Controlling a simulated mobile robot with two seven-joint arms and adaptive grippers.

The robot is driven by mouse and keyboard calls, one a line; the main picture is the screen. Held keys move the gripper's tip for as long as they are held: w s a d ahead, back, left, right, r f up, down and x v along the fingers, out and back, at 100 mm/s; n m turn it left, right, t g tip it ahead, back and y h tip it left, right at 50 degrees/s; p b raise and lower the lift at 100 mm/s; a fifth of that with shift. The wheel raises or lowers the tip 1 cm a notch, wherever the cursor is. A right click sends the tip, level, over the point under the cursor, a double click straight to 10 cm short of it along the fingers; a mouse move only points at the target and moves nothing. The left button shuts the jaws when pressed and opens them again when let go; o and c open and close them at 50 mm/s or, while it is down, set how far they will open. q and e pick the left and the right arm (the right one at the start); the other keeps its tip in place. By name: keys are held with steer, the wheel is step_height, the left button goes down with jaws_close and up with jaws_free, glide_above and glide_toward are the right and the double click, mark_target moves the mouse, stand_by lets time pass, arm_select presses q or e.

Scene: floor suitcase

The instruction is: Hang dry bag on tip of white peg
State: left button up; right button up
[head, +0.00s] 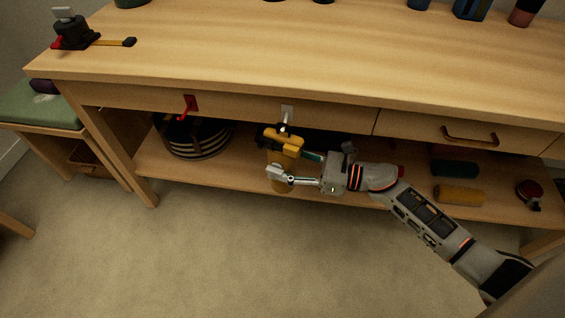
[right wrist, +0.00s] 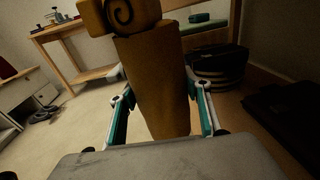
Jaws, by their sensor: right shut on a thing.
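The yellow-brown dry bag (head: 283,186) is upright in front of the bench's drawer front and lower shelf. My right gripper (head: 284,158) is shut around its body from the right. In the right wrist view the bag (right wrist: 152,80) stands between the two fingers, with a dark spiral mark near its top. The white peg (head: 287,110) is on the drawer front just above the bag's top. A small pale tip shows at the bag's dark top; I cannot tell whether a loop is around the peg. My left gripper is not in view.
A red peg (head: 190,104) is to the left on the same front. A striped basket (head: 196,138) and yellow and dark rolls (head: 459,195) lie on the lower shelf (head: 360,190). A drawer handle (head: 470,136) sticks out at right. The floor in front is clear.

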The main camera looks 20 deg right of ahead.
steer(key=shift+r, duration=0.15)
steer(key=o, duration=1.5)
steer(key=shift+d, duration=0.1)
